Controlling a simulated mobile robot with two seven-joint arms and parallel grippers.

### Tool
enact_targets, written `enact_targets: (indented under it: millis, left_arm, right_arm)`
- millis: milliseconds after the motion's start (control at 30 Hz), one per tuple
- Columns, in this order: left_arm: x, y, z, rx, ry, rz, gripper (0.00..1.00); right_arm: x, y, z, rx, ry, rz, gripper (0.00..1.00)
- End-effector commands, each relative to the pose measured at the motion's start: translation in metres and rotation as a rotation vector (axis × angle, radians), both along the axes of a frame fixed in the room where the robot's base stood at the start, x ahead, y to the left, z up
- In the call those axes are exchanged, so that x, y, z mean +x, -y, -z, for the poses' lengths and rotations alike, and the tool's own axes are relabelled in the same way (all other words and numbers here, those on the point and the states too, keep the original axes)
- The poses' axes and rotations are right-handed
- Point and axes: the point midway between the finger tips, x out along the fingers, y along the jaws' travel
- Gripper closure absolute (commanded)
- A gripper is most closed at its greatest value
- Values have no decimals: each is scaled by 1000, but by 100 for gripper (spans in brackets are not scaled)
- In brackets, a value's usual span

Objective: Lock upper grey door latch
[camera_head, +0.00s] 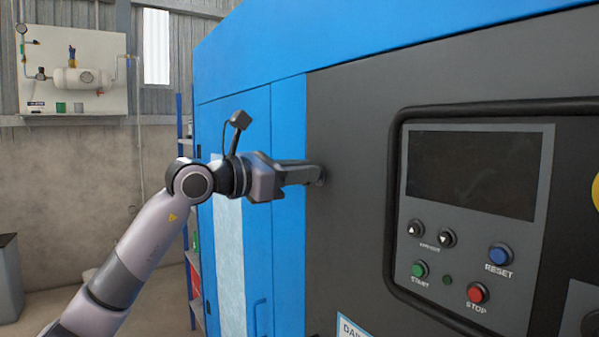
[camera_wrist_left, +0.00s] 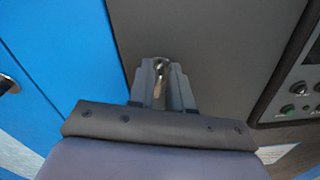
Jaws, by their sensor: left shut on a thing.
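My left gripper (camera_head: 318,175) reaches from the left to the grey door panel (camera_head: 348,120), close to its edge with the blue panel. In the left wrist view my left gripper (camera_wrist_left: 161,72) is shut on the upper grey door latch (camera_wrist_left: 160,66). Only a small shiny metal part of the latch shows between the fingers; the rest is hidden, so its turn angle cannot be told. In the head view the fingers cover most of the latch. My right gripper is in neither view.
A control panel (camera_head: 470,260) with a dark screen and several buttons is set in the grey door to the right. Blue doors (camera_head: 290,240) stand to the left, one with a low handle (camera_head: 260,318). A board with a small tank (camera_head: 80,78) hangs on the back wall.

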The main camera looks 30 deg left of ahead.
Motion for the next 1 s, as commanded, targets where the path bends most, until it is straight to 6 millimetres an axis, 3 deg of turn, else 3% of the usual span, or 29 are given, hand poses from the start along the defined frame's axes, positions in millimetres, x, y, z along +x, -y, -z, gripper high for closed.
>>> enact_targets:
  millis: [1000]
  left_arm:
    - [-3, 8, 8, 887, 366, 0, 100]
  right_arm:
    - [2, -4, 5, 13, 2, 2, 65]
